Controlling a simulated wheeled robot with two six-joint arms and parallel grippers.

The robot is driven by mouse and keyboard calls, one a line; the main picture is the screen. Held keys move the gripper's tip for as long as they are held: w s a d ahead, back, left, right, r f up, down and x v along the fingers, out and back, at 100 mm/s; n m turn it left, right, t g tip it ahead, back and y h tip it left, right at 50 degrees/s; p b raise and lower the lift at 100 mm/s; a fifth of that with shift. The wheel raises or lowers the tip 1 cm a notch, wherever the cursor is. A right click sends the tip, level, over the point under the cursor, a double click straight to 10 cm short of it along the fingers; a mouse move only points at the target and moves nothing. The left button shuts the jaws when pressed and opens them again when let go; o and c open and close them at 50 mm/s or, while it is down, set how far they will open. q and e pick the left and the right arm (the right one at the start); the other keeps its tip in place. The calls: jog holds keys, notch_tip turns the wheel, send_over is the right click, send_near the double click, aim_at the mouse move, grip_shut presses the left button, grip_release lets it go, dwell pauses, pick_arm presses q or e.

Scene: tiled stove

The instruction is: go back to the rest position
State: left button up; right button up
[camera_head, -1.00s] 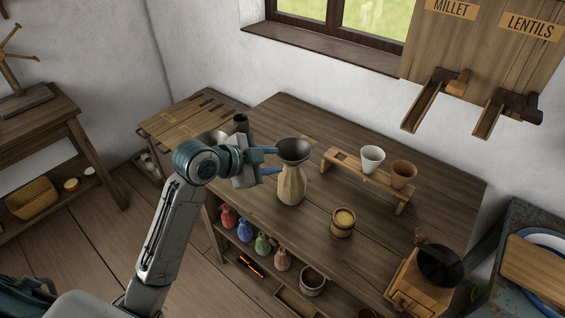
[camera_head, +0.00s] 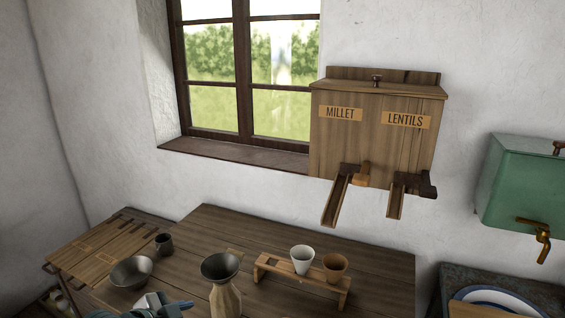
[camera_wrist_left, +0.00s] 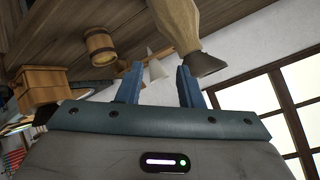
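My left gripper shows at the bottom edge of the head view (camera_head: 165,308), only partly in frame. In the left wrist view its two blue fingers (camera_wrist_left: 158,85) stand apart with nothing between them. A tan vase with a dark funnel-shaped mouth (camera_head: 222,280) stands on the wooden table (camera_head: 385,268), just right of this gripper. In the wrist view the vase (camera_wrist_left: 175,22) is beside the finger on the right, and I cannot tell whether they touch. My right gripper is in neither view.
A metal bowl (camera_head: 131,272) and a dark cup (camera_head: 164,244) are left of the vase. A wooden rack (camera_head: 313,288) holds a white cup (camera_head: 302,259) and a brown cup (camera_head: 335,267). A millet and lentils dispenser (camera_head: 375,135) and a green tank (camera_head: 520,185) hang on the wall.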

pick_arm(q)
jog(key=s+a+f+n+g+y, duration=0.25)
jog(key=s+f+n, duration=0.45)
jog(key=s, duration=0.6)
jog(key=s+a+f+n+g+y, duration=0.2)
jog(key=s+f+n+g+y, duration=0.2)
jog(key=s+f, duration=0.65)
jog(key=s+a+f, duration=0.1)
jog(key=a+f, duration=0.2)
jog(key=f, duration=2.6)
jog(key=s+a+f+g, duration=0.1)
jog(key=s+f, duration=1.8)
jog(key=shift+n+g+h, duration=0.3)
jog(key=shift+g+h, duration=0.05)
